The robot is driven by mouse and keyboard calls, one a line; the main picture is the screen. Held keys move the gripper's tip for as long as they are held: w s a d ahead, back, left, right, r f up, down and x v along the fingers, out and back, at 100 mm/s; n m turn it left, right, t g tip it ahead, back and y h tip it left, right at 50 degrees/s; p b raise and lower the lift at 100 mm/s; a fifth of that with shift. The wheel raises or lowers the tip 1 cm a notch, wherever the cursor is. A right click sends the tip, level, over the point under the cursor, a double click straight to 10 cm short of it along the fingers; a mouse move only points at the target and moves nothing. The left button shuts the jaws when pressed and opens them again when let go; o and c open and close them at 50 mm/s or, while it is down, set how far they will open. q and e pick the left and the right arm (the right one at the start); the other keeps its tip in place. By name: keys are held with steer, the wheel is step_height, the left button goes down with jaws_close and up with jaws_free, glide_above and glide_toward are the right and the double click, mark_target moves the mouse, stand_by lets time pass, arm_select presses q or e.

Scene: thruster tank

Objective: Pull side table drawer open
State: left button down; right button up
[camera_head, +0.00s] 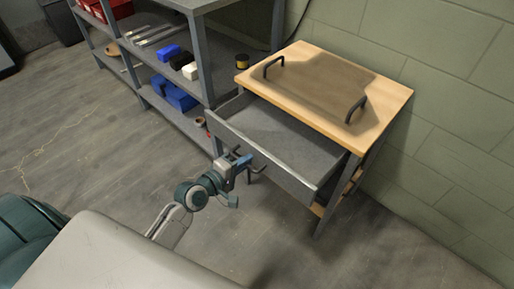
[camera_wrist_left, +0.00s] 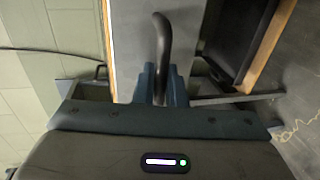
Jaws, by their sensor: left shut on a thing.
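The side table (camera_head: 398,95) has a light wooden top and stands against the green block wall. Its grey drawer (camera_head: 275,130) is pulled well out, and its inside looks empty. My left gripper (camera_head: 247,162) is at the drawer's front face, shut on the dark drawer handle (camera_head: 258,171). In the left wrist view, the handle (camera_wrist_left: 162,45) runs between the two fingers of the left gripper (camera_wrist_left: 161,85), with the grey drawer front (camera_wrist_left: 130,35) behind it. My right gripper is in neither view.
A wooden tray (camera_head: 315,82) with two dark handles lies on the table top. A grey metal shelf (camera_head: 205,60) with blue (camera_head: 168,52), black and white boxes stands to the left of the table. A small dark and yellow can (camera_head: 242,61) is beside the table. The floor in front is clear.

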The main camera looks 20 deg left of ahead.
arm_select(q)
steer(key=shift+f+v, duration=0.25)
steer(key=shift+v, duration=1.05)
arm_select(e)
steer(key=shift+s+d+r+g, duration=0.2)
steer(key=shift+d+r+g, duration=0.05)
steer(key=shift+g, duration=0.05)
arm_select(q)
steer(key=c, duration=1.8)
jaws_free()
steer(key=shift+c, duration=0.2)
steer(key=shift+s, duration=0.1)
